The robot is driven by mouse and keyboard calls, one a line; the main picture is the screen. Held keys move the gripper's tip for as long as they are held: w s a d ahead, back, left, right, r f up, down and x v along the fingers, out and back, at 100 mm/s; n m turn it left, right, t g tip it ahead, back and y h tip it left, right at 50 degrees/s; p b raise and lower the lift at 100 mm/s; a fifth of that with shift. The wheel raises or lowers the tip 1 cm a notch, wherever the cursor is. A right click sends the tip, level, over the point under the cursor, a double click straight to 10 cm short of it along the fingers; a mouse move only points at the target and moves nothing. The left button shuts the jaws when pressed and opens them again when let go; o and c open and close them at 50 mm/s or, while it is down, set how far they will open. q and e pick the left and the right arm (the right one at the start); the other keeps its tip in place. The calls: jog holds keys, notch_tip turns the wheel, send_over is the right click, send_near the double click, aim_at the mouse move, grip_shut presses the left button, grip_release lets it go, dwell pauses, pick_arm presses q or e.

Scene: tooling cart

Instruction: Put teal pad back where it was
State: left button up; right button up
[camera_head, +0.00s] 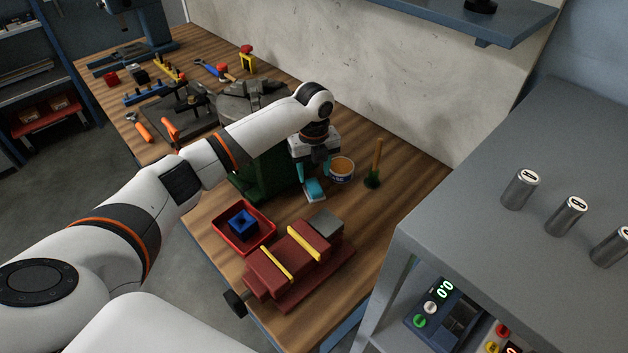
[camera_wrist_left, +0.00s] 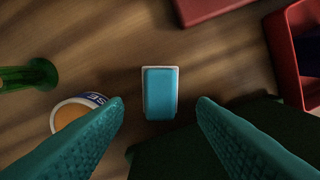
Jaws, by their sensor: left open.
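My right gripper does not show. Where the pad was before cannot be told.
The tub (camera_head: 341,170) stands close to the right of the pad. A green-based brush (camera_head: 373,178) stands farther right. A red tray (camera_head: 243,227) with a blue block and a dark red vise (camera_head: 300,260) are nearer. A grey cabinet (camera_head: 530,150) borders the right.

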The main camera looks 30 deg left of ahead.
aim_at(314, 185)
pick_arm(q)
notch_tip(314, 185, up, 8)
jog(key=shift+f+b, duration=0.15)
jog(key=shift+b, duration=0.25)
